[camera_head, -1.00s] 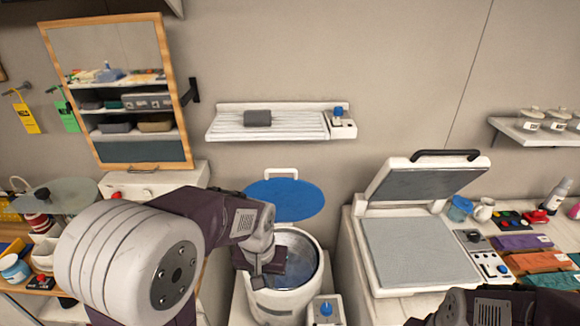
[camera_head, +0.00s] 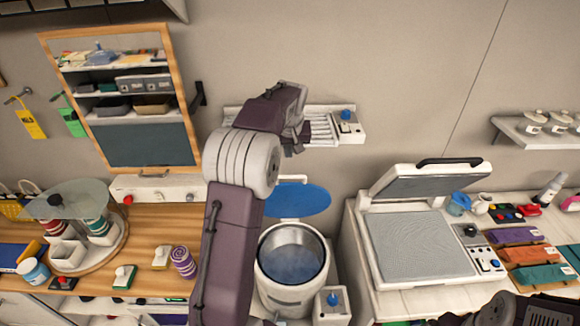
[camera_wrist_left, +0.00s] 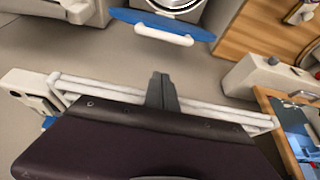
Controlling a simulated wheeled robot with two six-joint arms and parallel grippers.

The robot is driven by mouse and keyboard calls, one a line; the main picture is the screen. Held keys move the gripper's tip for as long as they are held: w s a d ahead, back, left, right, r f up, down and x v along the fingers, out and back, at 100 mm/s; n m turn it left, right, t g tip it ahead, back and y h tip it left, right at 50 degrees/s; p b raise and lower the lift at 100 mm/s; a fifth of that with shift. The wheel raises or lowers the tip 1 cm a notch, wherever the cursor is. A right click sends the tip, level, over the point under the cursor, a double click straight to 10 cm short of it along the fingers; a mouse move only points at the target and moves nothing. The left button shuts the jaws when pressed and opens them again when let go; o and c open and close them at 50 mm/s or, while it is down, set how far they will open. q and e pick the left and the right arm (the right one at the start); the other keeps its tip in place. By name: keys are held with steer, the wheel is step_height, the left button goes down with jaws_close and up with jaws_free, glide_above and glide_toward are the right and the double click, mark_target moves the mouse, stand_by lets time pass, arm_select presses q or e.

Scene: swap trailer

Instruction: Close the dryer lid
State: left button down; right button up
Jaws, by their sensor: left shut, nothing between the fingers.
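The dryer is a white round tub (camera_head: 291,277) with a metal-rimmed drum, standing below the wall rack. Its blue lid (camera_head: 300,198) is open, raised at the back of the tub, with a white handle at its upper edge. The left wrist view shows the blue lid (camera_wrist_left: 205,33) and its white handle (camera_wrist_left: 163,36) at the top, beyond my fingers. My left gripper (camera_head: 297,138) is in front of the wall rack, above and apart from the lid. Its fingers (camera_wrist_left: 162,90) are shut and empty. Only part of my right arm shows at lower right; its fingers are out of view.
The white wall rack (camera_head: 322,130) is close behind my left gripper. A white press (camera_head: 415,255) with a raised top stands right of the dryer. A wooden counter (camera_head: 150,235) with a round tiered stand lies left. A small blue-knobbed control box (camera_head: 333,305) adjoins the tub.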

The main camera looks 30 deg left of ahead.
mark_target(289, 182)
arm_select(q)
step_height(289, 182, down, 6)
steer(key=shift+s+d+r+p, duration=0.1)
steer(key=shift+s+p, duration=0.05)
steer(key=shift+p, duration=1.05)
steer(key=shift+s+d, duration=0.25)
steer(key=shift+s, duration=0.25)
steer(key=shift+w, duration=0.15)
